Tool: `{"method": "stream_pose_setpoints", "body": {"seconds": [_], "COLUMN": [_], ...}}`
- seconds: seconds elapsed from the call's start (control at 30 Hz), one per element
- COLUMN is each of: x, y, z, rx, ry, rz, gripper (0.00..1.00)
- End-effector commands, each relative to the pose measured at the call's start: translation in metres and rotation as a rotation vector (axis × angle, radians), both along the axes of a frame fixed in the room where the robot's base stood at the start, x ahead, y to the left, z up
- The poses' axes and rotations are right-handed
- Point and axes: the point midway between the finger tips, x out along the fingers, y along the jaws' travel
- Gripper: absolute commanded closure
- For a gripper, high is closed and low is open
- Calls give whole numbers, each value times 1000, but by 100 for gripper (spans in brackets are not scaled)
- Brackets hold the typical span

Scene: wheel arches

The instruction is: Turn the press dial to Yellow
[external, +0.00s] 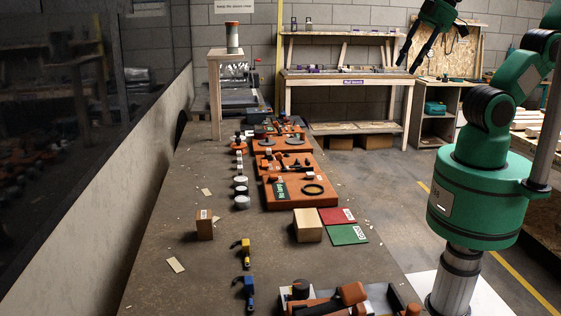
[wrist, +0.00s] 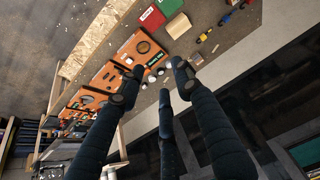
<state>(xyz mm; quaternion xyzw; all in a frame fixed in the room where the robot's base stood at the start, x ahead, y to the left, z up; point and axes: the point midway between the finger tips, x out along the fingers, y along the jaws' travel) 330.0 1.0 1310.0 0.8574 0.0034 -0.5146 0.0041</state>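No dial with a yellow mark can be made out clearly, and I cannot tell which part is the press dial. Orange panels (external: 283,201) with dark round and bar-shaped parts lie in a row along the long table (external: 199,266). The nearest carries a black ring (external: 312,189); the panels also show at left in the wrist view (wrist: 137,57). My gripper (external: 408,67) is raised at the upper right of the external view, away from the table. Its dark fingers (wrist: 165,82) are spread, with nothing between them.
A wooden block (external: 307,225), red (external: 336,215) and green (external: 347,234) mats, and yellow and blue tools lie on the table. Grey and orange equipment (external: 338,302) stands at the near edge. A shelved workbench (external: 345,80) stands behind. The table's left strip is mostly clear.

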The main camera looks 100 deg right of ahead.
Motion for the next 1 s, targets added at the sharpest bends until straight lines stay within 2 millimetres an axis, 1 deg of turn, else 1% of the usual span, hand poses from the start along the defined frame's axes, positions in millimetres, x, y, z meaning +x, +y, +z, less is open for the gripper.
{"method": "stream_pose_setpoints", "body": {"seconds": [0.17, 0.27, 0.43, 0.63, 0.8, 1.0], "x": [16, 31, 67, 114, 154, 199], "y": [5, 11, 26, 48, 71, 102], "z": [5, 10, 17, 19, 16, 3], "rx": [-17, -34, -70, -116, -153, -196], "ry": [17, 33, 66, 106, 137, 173], "rz": [48, 97, 206, 351, 474, 620], "gripper": [63, 63, 63, 63, 63, 63]}}
